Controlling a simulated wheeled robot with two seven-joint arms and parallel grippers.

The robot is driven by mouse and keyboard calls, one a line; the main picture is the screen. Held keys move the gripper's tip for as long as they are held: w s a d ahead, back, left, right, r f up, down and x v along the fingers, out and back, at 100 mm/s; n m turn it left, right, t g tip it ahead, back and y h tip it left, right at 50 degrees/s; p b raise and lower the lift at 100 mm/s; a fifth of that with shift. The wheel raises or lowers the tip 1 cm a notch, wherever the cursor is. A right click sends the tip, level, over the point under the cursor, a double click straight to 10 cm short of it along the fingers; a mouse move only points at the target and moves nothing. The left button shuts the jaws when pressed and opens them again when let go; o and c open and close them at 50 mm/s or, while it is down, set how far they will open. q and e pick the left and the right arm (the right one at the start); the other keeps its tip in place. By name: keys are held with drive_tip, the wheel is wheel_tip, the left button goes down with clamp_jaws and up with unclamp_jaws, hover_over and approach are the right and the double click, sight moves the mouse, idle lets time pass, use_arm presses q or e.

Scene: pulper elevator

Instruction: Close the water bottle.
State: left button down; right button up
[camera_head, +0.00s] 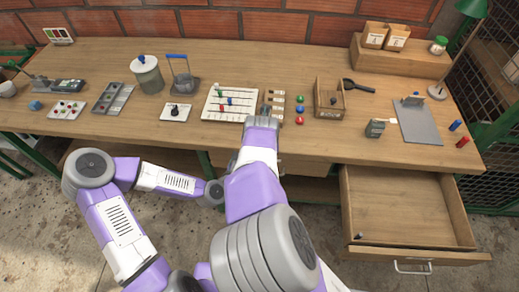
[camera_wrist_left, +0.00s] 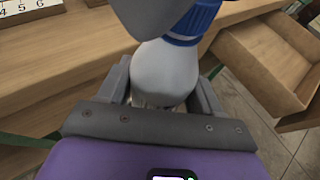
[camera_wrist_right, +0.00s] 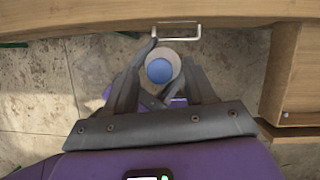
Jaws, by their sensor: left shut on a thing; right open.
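The water bottle shows in the left wrist view as a pale grey-white body (camera_wrist_left: 165,72) with a blue ribbed band at its upper end. A dark grey rounded part covers some of the top. My left gripper (camera_wrist_left: 163,90) is shut on the pale body, with a finger at each side. In the right wrist view the bottle (camera_wrist_right: 177,86) appears from above as a pale ring around a blue round middle. My right gripper (camera_wrist_right: 168,54) is open, its fingers on either side of it; contact is unclear. My arms hide the bottle and both fingertips in the head view.
The wooden workbench (camera_head: 328,57) lies in front, with a numbered board (camera_head: 230,104), jar (camera_head: 149,80) and small parts on it. An open drawer (camera_head: 405,205) juts out at right. A drawer handle (camera_wrist_right: 178,38) is close ahead in the right wrist view.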

drive_tip(key=shift+r, duration=2.3)
drive_tip(key=shift+c, duration=0.4)
